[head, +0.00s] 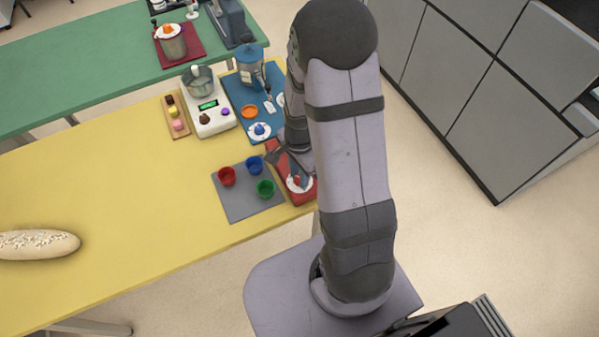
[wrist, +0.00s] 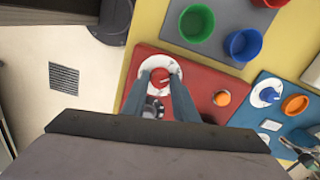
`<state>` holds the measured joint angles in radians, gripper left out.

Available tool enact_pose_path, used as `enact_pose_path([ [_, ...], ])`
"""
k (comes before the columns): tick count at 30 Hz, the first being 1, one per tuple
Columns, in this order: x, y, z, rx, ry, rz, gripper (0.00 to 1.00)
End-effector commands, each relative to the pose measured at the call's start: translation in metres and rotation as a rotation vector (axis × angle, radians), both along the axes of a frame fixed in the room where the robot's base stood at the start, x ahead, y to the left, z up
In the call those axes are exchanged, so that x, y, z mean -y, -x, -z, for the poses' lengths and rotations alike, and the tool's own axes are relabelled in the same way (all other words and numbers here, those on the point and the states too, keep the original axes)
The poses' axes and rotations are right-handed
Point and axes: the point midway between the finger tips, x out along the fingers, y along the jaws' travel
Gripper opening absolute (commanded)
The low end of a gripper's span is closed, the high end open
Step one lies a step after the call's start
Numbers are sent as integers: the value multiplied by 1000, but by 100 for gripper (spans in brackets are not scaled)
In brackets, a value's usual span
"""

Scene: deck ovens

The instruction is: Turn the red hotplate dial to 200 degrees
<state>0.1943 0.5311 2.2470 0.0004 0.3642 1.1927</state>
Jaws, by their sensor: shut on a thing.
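The red hotplate (head: 309,194) sits at the front right edge of the yellow table, partly hidden behind my arm in the head view. In the wrist view its red panel (wrist: 200,75) carries a white round scale (wrist: 172,63) with the red dial (wrist: 160,74) at its centre. My gripper (wrist: 160,79) is over the scale, its two fingers on either side of the red dial and shut on it. The fingers cover part of the scale, and I cannot read the marks or the dial's setting. A small orange knob (wrist: 222,98) is on the same panel.
A grey mat (head: 232,207) with red (head: 227,176), blue (head: 255,165) and green (head: 265,189) cups lies left of the hotplate. A blue station (head: 254,103) with its own dial stands behind, beside a white scale (head: 209,122). A loaf (head: 38,244) lies at far left.

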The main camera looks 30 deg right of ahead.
Motion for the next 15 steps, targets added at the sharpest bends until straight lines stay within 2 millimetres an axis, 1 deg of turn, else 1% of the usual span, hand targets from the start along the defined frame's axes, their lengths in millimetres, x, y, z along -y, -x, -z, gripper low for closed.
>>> enact_pose_path([
  [15,0,-1,-1,3,1,489,4],
])
